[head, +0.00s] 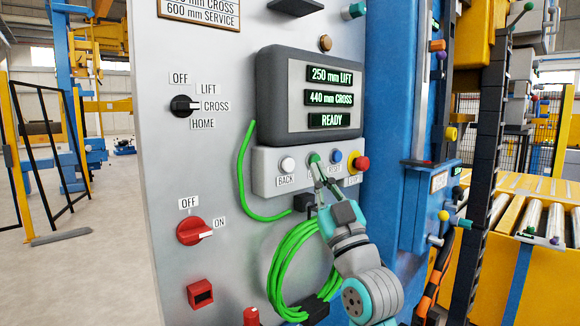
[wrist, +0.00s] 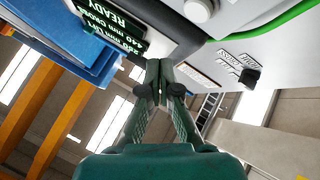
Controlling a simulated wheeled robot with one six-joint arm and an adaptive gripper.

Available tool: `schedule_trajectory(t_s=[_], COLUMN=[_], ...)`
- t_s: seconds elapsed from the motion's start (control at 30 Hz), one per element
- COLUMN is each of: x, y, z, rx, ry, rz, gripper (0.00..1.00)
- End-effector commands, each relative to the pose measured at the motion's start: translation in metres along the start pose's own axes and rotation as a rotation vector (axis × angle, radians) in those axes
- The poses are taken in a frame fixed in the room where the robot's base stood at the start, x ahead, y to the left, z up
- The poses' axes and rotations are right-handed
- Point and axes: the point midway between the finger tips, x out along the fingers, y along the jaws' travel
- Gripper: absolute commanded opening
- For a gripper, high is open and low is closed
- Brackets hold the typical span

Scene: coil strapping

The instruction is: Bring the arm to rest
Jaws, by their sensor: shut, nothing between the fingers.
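My gripper (head: 318,168) is in front of the button box on the grey control panel, its fingertips at the green button (head: 314,158). I cannot tell whether they touch it. In the wrist view my gripper (wrist: 158,78) has its fingers together, with nothing seen between them. My arm comes up from the lower right. The display (head: 298,118) above reads 250 mm LIFT, 440 mm CROSS and READY. It also shows, tilted, in the wrist view (wrist: 132,44).
Beside the green button are a white button (head: 287,165), a blue button (head: 337,156) and a red stop button (head: 362,162). A green cable coil (head: 285,270) hangs close to my gripper. The selector (head: 184,105) points to CROSS; the red switch (head: 194,231) points to ON.

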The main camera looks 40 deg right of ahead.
Motion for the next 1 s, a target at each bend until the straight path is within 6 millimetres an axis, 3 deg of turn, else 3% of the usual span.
schedule_trajectory(t_s=[0.33,0.47,0.67,1.0], x=[0.0,-0.01,-0.057,-0.168], y=[-0.001,-0.008,-0.042,-0.105], z=[0.001,0.012,0.057,0.12], rx=[0.001,0.014,0.074,0.177], ry=[-0.001,-0.02,-0.103,-0.266], rz=[0.0,-0.005,-0.026,-0.073], gripper=[0.0,0.0,0.0,0.0])
